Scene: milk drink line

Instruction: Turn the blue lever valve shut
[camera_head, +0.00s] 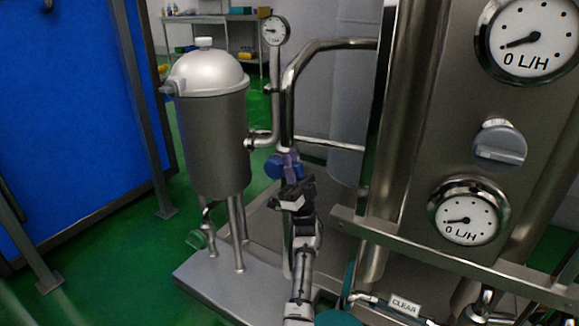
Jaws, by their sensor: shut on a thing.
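The blue lever valve (278,166) sits on the vertical steel pipe to the right of the tank, in the middle of the camera_head view. Its blue-purple handle shows just above my gripper. My gripper (291,184) reaches up from below and is shut on the lever. The fingers and the arm cover part of the valve, so the lever's exact angle cannot be told.
A steel tank (208,130) stands on a metal base plate (215,284) at left. A pressure gauge (274,31) rises behind the valve. A steel panel with dials (466,222) and a grey knob (500,146) fills the right. Green floor (110,235) is open at left.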

